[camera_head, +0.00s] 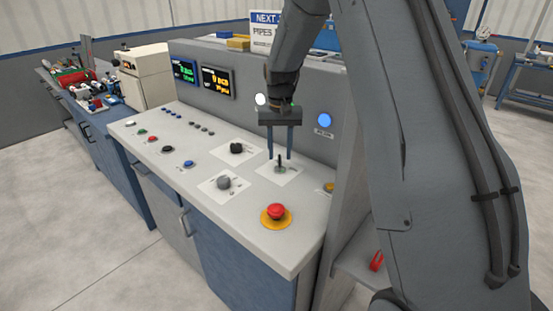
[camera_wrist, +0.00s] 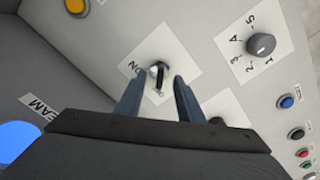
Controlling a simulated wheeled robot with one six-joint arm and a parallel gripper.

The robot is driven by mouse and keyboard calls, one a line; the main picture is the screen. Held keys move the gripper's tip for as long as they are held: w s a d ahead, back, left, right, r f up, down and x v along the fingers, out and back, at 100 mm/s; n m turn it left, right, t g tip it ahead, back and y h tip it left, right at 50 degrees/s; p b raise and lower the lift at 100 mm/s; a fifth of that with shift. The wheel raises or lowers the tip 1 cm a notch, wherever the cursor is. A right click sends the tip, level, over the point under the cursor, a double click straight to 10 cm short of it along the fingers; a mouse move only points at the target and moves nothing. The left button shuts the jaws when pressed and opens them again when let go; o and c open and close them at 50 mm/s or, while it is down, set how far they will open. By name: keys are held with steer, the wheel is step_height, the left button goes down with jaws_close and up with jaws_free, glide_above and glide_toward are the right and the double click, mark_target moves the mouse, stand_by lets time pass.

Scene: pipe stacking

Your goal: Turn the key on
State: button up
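The key (camera_head: 279,162) stands up from a white label plate (camera_head: 290,175) on the grey control panel. In the wrist view the key (camera_wrist: 158,76) is a dark, narrow piece in a round metal switch, with "ON" printed to its left. My gripper (camera_head: 281,157) points down over the key. In the wrist view my gripper (camera_wrist: 157,90) has its two fingers apart, one on each side of the key, with clear gaps. The gripper is open and holds nothing.
A red emergency button (camera_head: 276,212) on a yellow base sits near the panel's front right. Two dark knobs, a grey knob (camera_head: 223,183) and a black knob (camera_head: 236,148), stand left of the key. A blue light (camera_head: 324,120) is on the upright back wall.

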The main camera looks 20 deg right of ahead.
mark_target(280, 157)
steer(key=shift+w+f+b, duration=0.1)
steer(key=shift+f+b, duration=0.65)
steer(key=shift+f, duration=1.4)
steer(key=shift+c, duration=0.4)
jaws_close()
